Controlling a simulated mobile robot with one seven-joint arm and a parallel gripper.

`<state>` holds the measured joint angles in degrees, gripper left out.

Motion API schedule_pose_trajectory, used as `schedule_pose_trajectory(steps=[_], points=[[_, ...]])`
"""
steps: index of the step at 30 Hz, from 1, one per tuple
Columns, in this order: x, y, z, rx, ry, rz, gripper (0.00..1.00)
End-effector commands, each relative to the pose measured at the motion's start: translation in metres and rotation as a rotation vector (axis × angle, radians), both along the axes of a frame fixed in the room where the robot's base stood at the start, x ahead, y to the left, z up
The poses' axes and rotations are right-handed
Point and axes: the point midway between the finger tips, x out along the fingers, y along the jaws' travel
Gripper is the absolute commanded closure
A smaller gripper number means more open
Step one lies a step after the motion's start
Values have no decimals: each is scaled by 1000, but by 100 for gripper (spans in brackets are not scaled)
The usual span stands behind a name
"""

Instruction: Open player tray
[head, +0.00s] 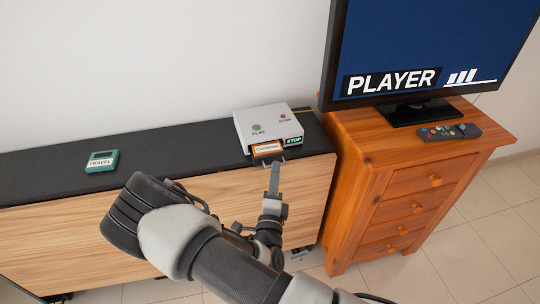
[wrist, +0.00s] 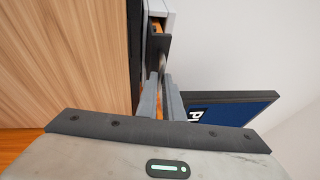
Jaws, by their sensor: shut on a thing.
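The player (head: 270,122) is a light grey box with a green PLAY dot and a red dot on top, on the black shelf. Its front has a green STOP label (head: 293,140). An orange-edged cartridge labelled COOKING (head: 267,148) shows at the front, in the player tray's opening. My gripper (head: 276,164) is right at that front, shut on what appears to be the tray's front handle. In the wrist view, my gripper (wrist: 162,76) meets a dark front piece (wrist: 160,45) beside the grey player body (wrist: 168,8). The exact grip contact is partly hidden.
A green TRAVEL cartridge (head: 102,161) lies on the black shelf (head: 45,172) to the left. A wooden drawer cabinet (head: 405,175) stands close on the right, bearing a television (head: 430,45) showing PLAYER and a remote (head: 451,132). Shelf between cartridge and player is clear.

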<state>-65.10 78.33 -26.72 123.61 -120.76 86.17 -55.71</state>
Motion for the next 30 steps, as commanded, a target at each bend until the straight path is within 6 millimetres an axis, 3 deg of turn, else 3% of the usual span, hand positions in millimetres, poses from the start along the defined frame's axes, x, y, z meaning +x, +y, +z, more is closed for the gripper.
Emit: schedule_pose_trajectory(steps=[3, 8, 17, 18, 20, 30], points=[[-28, -9, 2, -5, 7, 3, 100], [-47, -16, 0, -2, 5, 2, 100], [-49, -17, -1, 1, 2, 2, 100], [-49, -17, -1, 1, 2, 2, 91], [-49, -17, -1, 1, 2, 2, 85], [-52, -17, -1, 0, 1, 1, 85]])
